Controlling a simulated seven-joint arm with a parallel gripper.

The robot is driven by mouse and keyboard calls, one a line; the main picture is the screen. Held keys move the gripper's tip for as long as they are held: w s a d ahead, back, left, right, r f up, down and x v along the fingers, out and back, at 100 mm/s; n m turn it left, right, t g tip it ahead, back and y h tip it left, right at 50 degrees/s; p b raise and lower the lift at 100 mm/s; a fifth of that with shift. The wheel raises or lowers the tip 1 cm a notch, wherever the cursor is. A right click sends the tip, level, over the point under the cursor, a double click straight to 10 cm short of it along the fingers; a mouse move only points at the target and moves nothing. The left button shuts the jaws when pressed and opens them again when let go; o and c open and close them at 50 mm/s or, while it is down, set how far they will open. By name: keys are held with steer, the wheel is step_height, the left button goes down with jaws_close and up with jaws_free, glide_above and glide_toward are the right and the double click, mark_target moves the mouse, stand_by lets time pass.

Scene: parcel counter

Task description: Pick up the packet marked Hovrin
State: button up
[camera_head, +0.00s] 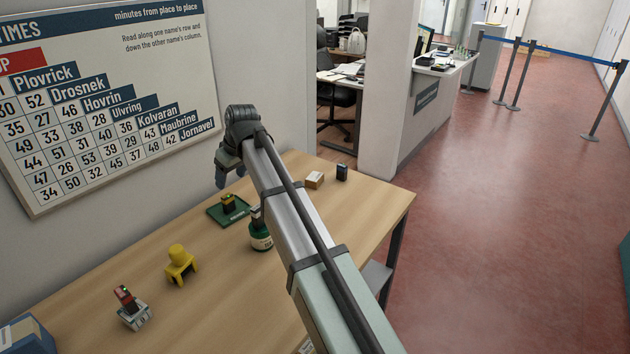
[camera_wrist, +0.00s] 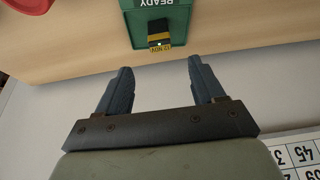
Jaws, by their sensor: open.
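No name Hovrin is readable on any packet, so I cannot tell which one bears it. In the head view this packet (camera_head: 229,202) and the tray (camera_head: 241,207) are near the wall.
A yellow stand (camera_head: 181,262) is left of the tray. A round green container (camera_head: 261,239) with a dark item is beside my arm. A blue box (camera_head: 27,337) is at the near left. The wall board (camera_head: 110,90) is close behind. Bare wooden counter (camera_head: 225,295) lies between.

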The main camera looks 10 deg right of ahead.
stand_by(0.3)
steer(key=o, duration=0.6)
steer(key=m, duration=0.4)
glide_toward(315, 176)
steer(key=s+v, duration=0.1)
steer(key=v, duration=0.4)
steer(key=w+d+n, duration=0.2)
steer(key=w, duration=0.1)
steer(key=shift+w+a+f+n+g, duration=0.2)
steer(key=shift+a+f+n, duration=0.65)
steer(key=shift+f, duration=1.2)
steer(key=shift+w+a+f+n+g, duration=0.1)
steer(key=shift+w+a+f+n, duration=0.35)
steer(key=shift+a+f, duration=1.15)
steer(key=shift+w+a+f+n+g, duration=0.15)
steer(key=shift+a+f+n, duration=0.5)
steer(key=shift+f, duration=1.9)
